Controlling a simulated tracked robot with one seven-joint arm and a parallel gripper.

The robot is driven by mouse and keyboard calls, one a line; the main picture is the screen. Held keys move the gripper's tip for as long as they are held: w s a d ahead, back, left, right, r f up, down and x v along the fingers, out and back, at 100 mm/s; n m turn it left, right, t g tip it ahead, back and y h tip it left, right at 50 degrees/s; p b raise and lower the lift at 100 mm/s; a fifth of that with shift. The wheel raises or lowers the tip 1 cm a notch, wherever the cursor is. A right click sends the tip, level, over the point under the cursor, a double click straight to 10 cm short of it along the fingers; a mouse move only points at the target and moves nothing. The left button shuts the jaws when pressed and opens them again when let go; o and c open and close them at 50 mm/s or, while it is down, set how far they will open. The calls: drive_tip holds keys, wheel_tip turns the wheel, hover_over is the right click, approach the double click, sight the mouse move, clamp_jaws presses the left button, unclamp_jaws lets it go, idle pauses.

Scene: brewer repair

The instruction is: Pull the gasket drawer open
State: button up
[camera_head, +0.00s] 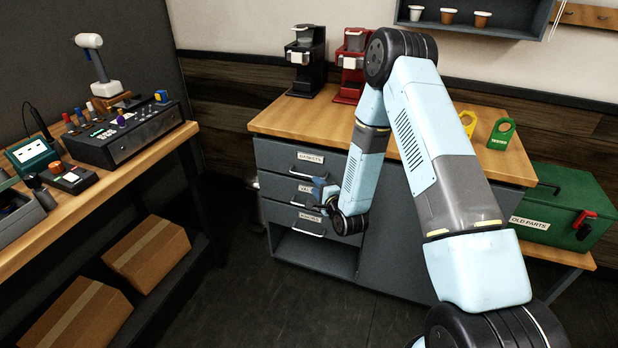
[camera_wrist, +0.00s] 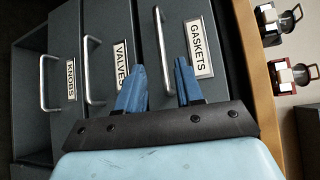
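The gasket drawer (camera_head: 277,156) is the top drawer of the grey cabinet, with a GASKETS label and a metal bar handle (camera_head: 300,173). It looks closed. In the wrist view the picture is turned sideways, and the GASKETS label (camera_wrist: 199,46) is right of the drawer's handle (camera_wrist: 160,38). My gripper (camera_head: 322,188) is in front of the cabinet, beside the drawer fronts. Its two blue fingers (camera_wrist: 160,68) are apart and empty. In the wrist view the handle lies between the fingers in the picture; I cannot tell whether the fingers reach around it.
The VALVES drawer (camera_wrist: 104,55) and KNOBS drawer (camera_wrist: 63,75) are below, each with a bar handle. A black brewer (camera_head: 306,62) and a red brewer (camera_head: 353,65) stand on the wooden top. A green OLD PARTS box (camera_head: 560,205) sits at right, a workbench (camera_head: 110,185) at left.

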sight(308, 176)
drive_tip(key=x, duration=0.8)
drive_tip(key=shift+w+a+f, duration=0.1)
drive_tip(key=shift+w+a, duration=0.05)
drive_tip(key=shift+w, duration=0.2)
drive_tip(key=shift+c, duration=0.4)
clamp_jaws()
drive_tip(key=shift+s, duration=0.1)
